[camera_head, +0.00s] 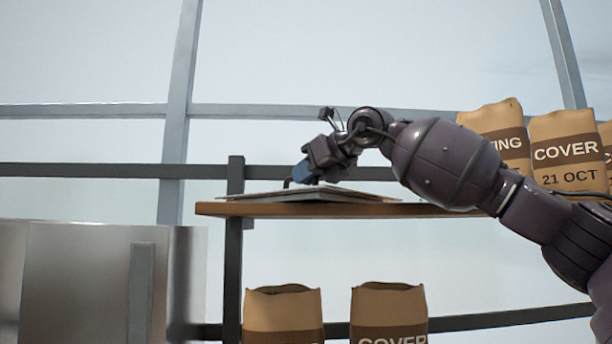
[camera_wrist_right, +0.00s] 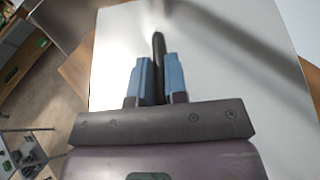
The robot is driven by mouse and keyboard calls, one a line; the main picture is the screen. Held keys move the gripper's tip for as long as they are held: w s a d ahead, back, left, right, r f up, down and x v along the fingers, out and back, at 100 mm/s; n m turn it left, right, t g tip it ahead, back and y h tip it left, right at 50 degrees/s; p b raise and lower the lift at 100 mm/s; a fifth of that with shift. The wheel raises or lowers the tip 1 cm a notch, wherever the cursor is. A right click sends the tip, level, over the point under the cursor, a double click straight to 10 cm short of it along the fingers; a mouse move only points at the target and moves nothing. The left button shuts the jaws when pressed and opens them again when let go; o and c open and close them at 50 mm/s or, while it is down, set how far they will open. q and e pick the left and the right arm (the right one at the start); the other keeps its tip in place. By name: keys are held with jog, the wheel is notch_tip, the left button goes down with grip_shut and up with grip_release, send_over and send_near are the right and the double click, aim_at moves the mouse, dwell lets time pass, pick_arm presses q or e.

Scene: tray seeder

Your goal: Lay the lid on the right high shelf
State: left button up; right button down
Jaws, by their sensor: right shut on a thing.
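The lid (camera_head: 310,194) is a thin, flat grey metal plate at the left end of the high wooden shelf (camera_head: 262,210). It appears to lie on or just above the board; I cannot tell whether it touches all along. My right gripper (camera_head: 303,172) is over the lid, with its blue fingers pointing down. In the right wrist view, the blue fingertips (camera_wrist_right: 153,80) are closed on the dark bar handle (camera_wrist_right: 159,50), and the pale lid (camera_wrist_right: 220,60) spreads out beneath. My left gripper is in neither view.
Paper bags marked "COVER" (camera_head: 567,155) stand on the shelf to the right, behind my right arm. More bags (camera_head: 388,315) stand below the shelf. A metal cabinet (camera_head: 85,280) is at the lower left. A dark post (camera_head: 234,265) supports the shelf's left end.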

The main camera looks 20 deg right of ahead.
jog(key=c, duration=1.1)
grip_release()
jog(key=shift+c, duration=0.2)
jog(key=shift+s+d+r, duration=0.2)
jog(key=shift+s+d, duration=0.05)
jog(key=shift+s, duration=0.2)
jog(key=b+v, duration=0.2)
jog(key=v, duration=0.9)
jog(key=shift+a, duration=0.15)
